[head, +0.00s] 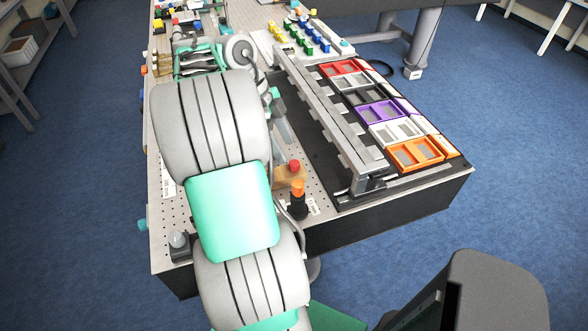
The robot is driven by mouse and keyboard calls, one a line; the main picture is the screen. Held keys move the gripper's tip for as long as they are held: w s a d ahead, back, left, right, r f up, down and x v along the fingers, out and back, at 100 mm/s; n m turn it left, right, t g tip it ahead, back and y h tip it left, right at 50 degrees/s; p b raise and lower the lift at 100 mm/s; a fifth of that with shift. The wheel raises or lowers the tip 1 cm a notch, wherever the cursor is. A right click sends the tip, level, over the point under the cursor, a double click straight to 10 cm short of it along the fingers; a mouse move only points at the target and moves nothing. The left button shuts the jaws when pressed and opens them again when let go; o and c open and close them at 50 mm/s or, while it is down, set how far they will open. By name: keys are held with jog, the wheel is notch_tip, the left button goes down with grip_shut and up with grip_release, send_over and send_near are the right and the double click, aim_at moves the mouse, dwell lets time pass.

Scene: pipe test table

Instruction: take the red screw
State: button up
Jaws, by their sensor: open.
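My arm reaches up the left part of the table. My gripper (198,62) is at its far end, small and partly hidden behind the arm's grey link; it is open, and I see nothing held in it. I cannot pick out the red screw for certain. Small red pieces (175,22) show among coloured parts at the far left, beyond the gripper, too small to identify. A red-topped piece (294,166) stands on a tan block right of my arm, nearer than the gripper.
An orange-topped black post (298,190) stands near the front edge. A grey rail (335,125) and a row of coloured trays (416,152) fill the right side. A white board (283,50) holds several yellow, green and blue pieces.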

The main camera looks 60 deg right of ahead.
aim_at(294, 163)
jog(key=b+x, duration=0.1)
jog(key=x, duration=0.4)
jog(key=shift+s+d, duration=0.1)
jog(key=shift+s, duration=0.1)
jog(key=shift+c, duration=0.3)
grip_shut()
